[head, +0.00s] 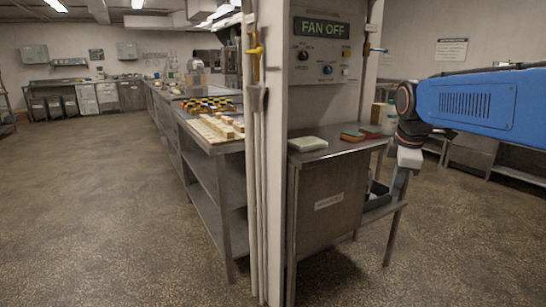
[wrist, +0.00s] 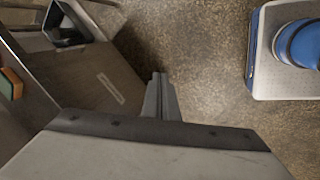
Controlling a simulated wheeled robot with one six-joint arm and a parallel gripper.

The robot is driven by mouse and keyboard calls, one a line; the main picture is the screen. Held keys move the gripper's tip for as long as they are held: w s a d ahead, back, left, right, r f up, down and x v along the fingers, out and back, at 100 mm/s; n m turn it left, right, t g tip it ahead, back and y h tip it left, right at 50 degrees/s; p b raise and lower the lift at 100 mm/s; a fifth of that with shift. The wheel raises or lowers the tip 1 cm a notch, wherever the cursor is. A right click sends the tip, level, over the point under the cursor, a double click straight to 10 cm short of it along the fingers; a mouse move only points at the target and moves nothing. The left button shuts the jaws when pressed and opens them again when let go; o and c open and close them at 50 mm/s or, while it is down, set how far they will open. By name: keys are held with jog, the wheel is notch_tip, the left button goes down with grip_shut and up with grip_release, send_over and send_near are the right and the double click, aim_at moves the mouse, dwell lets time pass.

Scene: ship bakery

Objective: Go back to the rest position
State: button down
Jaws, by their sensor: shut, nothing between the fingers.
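My gripper (head: 397,188) hangs down at the end of my blue arm, on the right of the head view. It is in front of the right end of a small steel cabinet table (head: 330,195). In the wrist view my gripper (wrist: 159,78) points over the speckled floor beside the cabinet's labelled front. Its two fingers are together with nothing between them. The table's lower right part is partly hidden behind my gripper.
A wall panel (head: 322,55) reading "FAN OFF" is above the table. A pale block (head: 308,144) and coloured pads (head: 352,136) lie on the table. A pillar (head: 268,180) stands left of it. A long counter (head: 212,143) runs back. The floor (head: 90,200) at left is clear.

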jog(key=s+a+f+m, duration=0.1)
jog(key=s+f+m, duration=0.3)
jog(key=s, duration=0.5)
jog(key=s+a+f+m+t, duration=0.1)
jog(key=s+f+m, duration=0.4)
jog(key=s, duration=0.3)
jog(key=s+a+f+m+y, duration=0.1)
jog(key=s+a+f+m, duration=0.1)
jog(key=s+f+m, duration=0.3)
jog(key=s+f, duration=0.1)
jog(key=s, duration=0.3)
jog(key=shift+s+f, duration=0.35)
